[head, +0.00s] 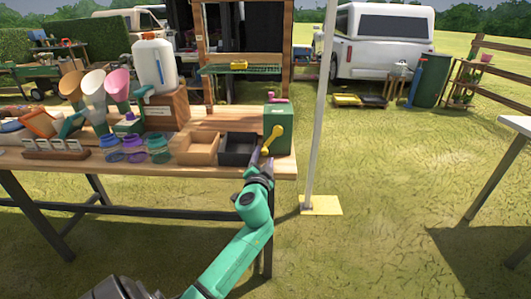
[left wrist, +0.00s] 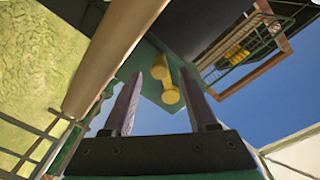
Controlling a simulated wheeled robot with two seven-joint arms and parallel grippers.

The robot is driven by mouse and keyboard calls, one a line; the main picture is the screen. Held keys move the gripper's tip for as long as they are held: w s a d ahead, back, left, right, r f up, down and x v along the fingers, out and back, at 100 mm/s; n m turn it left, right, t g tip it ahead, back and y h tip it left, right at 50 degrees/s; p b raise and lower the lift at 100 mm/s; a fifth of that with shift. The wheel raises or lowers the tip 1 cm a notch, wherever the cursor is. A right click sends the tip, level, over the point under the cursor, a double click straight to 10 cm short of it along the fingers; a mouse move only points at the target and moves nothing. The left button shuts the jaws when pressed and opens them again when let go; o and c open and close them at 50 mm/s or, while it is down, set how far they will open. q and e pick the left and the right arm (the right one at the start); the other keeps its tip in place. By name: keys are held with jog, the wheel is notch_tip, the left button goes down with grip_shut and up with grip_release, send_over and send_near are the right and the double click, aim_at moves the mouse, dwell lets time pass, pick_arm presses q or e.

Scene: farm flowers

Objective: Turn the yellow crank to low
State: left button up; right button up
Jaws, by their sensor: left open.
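The yellow crank (head: 273,137) is on the front face of a green box (head: 284,113) at the right end of the wooden table. Its arm slants from the upper right down to the lower left. My left gripper (head: 261,160) is just below and in front of the crank's lower end. In the left wrist view, the crank (left wrist: 165,80) shows beyond and between the two open fingers of my left gripper (left wrist: 161,75). I cannot tell whether a finger touches it. Any low marking is too small to read. My right gripper is out of view.
A black tray (head: 224,158) and a wooden tray (head: 183,157) stand left of the box on the table (head: 215,178). Several colored jars and funnels are farther left. A pale pole (head: 317,120) rises right of the table. Grass is open in front.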

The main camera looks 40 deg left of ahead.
aim_at(265, 154)
pick_arm(q)
jog(key=x, duration=0.3)
jog(key=shift+w+a, duration=0.15)
jog(key=shift+w, duration=0.05)
grip_shut()
jog(key=shift+f, duration=0.15)
dwell(1.0)
